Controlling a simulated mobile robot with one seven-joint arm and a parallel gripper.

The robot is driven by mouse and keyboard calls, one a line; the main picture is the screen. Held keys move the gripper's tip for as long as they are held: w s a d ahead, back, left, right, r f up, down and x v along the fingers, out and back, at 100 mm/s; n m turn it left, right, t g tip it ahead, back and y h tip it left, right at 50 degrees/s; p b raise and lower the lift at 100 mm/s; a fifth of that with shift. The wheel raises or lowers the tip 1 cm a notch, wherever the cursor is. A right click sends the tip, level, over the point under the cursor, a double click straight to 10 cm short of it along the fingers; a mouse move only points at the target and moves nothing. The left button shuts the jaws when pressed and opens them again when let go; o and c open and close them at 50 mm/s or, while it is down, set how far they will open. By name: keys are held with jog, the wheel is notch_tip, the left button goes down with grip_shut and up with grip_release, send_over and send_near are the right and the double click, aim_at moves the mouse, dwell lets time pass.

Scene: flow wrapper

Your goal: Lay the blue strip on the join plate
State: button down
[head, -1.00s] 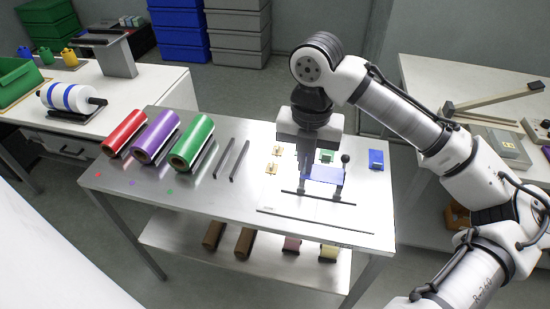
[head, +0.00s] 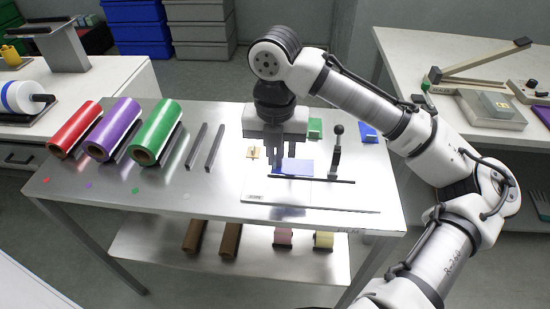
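A flat blue strip (head: 300,166) lies or hangs behind a dark bar (head: 325,180) on the pale join plate (head: 310,199), on the steel table. Its left part is darker and partly hidden by my gripper. My gripper (head: 279,167) points down over the strip's left end, with its fingers low. The fingers look close together, but I cannot tell whether they grip the strip or whether the strip touches the plate. An upright lever with a black ball (head: 338,130) stands at the plate's right.
Red (head: 75,128), purple (head: 114,129) and green (head: 157,132) rolls lie at the table's left. Two dark bars (head: 205,146) lie beside them. A small yellowish piece (head: 253,152), a green block (head: 315,127) and a blue block (head: 368,132) are near my gripper.

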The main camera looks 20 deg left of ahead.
aim_at(275, 186)
jog(key=shift+f+b, duration=2.8)
jog(key=shift+f, duration=0.4)
jog(key=shift+f, duration=0.25)
jog(key=c, duration=1.6)
grip_release()
jog(key=shift+o, duration=0.2)
jog(key=shift+r, duration=0.1)
notch_tip(275, 186, up, 14)
jog(key=shift+f+p, duration=0.15)
jog(key=shift+p, duration=1)
